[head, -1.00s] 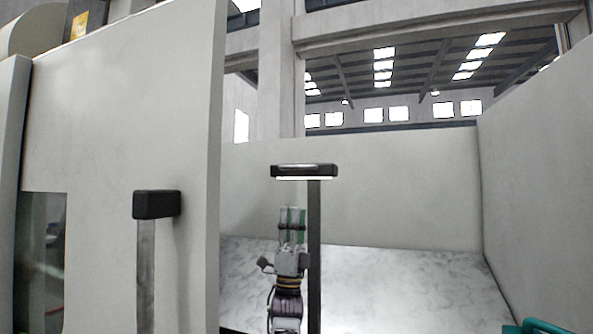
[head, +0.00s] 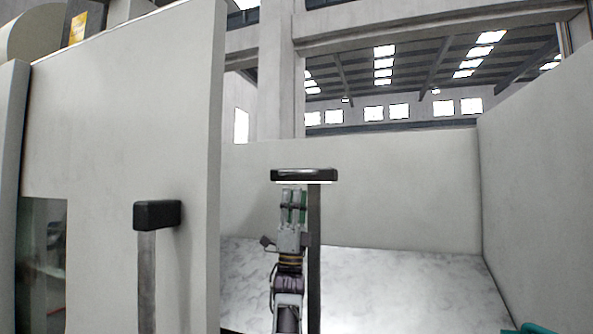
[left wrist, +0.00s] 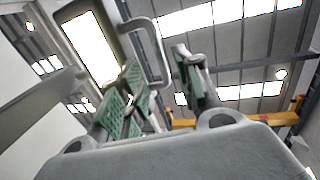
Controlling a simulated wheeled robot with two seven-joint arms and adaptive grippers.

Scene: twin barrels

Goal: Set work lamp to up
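The work lamp (head: 304,175) has a flat black head on a dark upright post, with a thin lit strip along its underside. In the left wrist view its bright panel (left wrist: 93,47) and a grey loop handle (left wrist: 163,60) beside it show close up. My left gripper (head: 293,192) points up just below the lamp head, left of the post. In the left wrist view its green-padded fingers (left wrist: 163,85) are apart, with the loop handle beyond the gap between them. I see nothing held; whether a finger touches the lamp I cannot tell. My right gripper is out of view.
A pale wall panel (head: 120,110) stands close on the left, with a black-capped post (head: 157,215) before it. Pale walls (head: 540,180) bound the right and back. A marbled surface (head: 400,285) lies clear behind the lamp. A teal object (head: 540,328) shows at the bottom right.

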